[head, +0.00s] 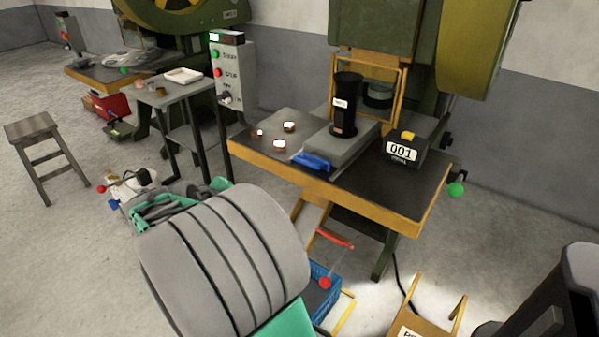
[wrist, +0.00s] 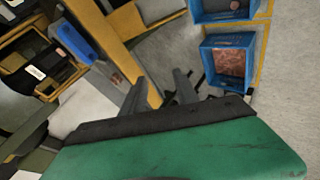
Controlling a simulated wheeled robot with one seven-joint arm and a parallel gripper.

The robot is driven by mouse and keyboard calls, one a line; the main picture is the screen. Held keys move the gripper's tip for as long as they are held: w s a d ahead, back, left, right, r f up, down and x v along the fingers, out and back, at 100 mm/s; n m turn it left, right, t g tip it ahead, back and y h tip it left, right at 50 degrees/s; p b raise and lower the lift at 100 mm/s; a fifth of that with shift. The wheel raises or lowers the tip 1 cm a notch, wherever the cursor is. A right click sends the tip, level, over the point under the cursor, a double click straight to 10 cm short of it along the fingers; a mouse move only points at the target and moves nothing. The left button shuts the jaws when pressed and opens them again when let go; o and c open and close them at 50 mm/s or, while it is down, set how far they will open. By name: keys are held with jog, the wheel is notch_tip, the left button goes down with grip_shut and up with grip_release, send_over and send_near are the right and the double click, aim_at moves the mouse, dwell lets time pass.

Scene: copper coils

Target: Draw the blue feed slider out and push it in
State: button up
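The blue feed slider (head: 311,161) lies low at the front left of the grey block (head: 340,146) on the press table. A blue bar that looks like the same slider (wrist: 85,38) shows at the upper left in the wrist view. My gripper (wrist: 160,88) shows in the wrist view with its two dark fingers apart and nothing held between them. The blue bar is up and left of the fingers, with a visible gap. In the head view my grey and green arm fills the lower middle, and I cannot make out the fingertips there.
The press table (head: 402,199) has a yellow edge and carries several small copper coils (head: 289,127) and a black box marked 001 (head: 406,149). A control post (head: 233,75) stands left of it. A blue bin (wrist: 229,62) holds copper-coloured stuff below the edge.

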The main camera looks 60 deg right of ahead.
aim_at(306, 161)
jog(key=s+d+r+g+h, duration=0.1)
jog(key=s+d, duration=0.2)
jog(key=d, duration=0.2)
jog(key=s+d+r+g+h+b, duration=0.1)
jog(key=s+d+g+h, duration=0.1)
jog(key=d, duration=0.3)
jog(key=s+d+r+n+g+h, duration=0.1)
jog(key=s+d+h, duration=0.1)
jog(key=s+d, duration=0.2)
jog(key=shift+s+d+g+b, duration=0.25)
jog(key=shift+d+g+b, duration=0.05)
jog(key=shift+d+b, duration=0.15)
jog(key=b+x, duration=0.1)
jog(key=x, duration=0.5)
jog(key=shift+d+r, duration=0.1)
jog(key=shift+d, duration=0.3)
grip_shut()
jog(key=shift+a, duration=0.1)
